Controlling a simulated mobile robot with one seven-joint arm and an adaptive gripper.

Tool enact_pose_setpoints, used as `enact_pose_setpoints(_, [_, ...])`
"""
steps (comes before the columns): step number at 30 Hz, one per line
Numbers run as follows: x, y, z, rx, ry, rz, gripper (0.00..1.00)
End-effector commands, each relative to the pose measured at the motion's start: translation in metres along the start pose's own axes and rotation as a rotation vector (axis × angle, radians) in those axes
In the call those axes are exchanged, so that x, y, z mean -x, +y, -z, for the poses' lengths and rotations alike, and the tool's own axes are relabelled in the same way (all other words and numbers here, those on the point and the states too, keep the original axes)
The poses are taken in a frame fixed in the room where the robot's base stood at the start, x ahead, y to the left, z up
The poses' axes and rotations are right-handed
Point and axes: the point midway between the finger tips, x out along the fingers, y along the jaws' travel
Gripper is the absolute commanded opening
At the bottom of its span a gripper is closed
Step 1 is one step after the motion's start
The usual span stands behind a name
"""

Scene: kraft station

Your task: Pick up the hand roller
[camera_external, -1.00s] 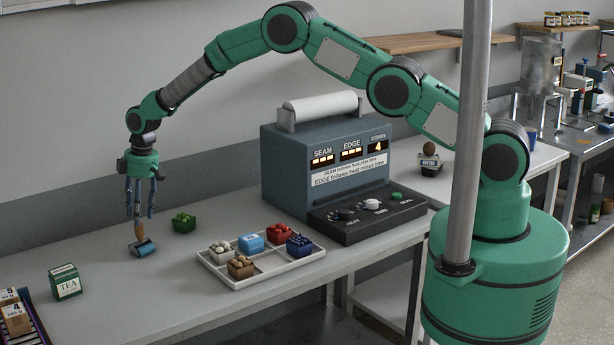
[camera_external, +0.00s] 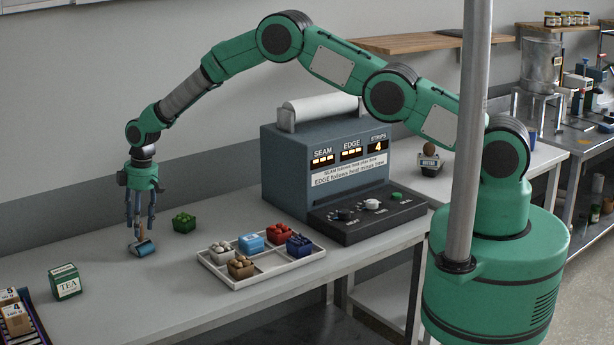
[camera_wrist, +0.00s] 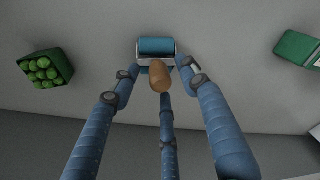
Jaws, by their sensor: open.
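The hand roller (camera_external: 144,248) has a blue cylinder and a wooden handle, and lies on the grey bench. In the wrist view the blue roller (camera_wrist: 157,46) is at top centre, with its wooden handle (camera_wrist: 160,76) pointing toward the camera between my fingers. My gripper (camera_external: 139,226) points straight down over the roller. In the wrist view my gripper (camera_wrist: 158,80) has three blue fingers spread around the handle, open. The fingertips are close to the roller; I cannot tell whether they touch it.
A green basket of green balls (camera_external: 184,222) stands to the right. A white divided tray (camera_external: 290,268) with small baskets lies further right, before the grey machine (camera_external: 283,190). A green tea box (camera_external: 65,282) stands to the left. The bench (camera_external: 150,300) is clear in front.

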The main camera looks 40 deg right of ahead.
Motion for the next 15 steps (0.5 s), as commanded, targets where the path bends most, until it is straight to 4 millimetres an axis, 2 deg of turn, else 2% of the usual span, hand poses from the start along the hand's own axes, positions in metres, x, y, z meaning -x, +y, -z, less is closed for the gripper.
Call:
enact_pose_setpoints(6, [-0.020,0.000,-0.001,0.000,-0.001,0.001,0.44])
enact_pose_setpoints(15, [-0.028,0.000,-0.001,0.000,-0.001,0.000,0.44])
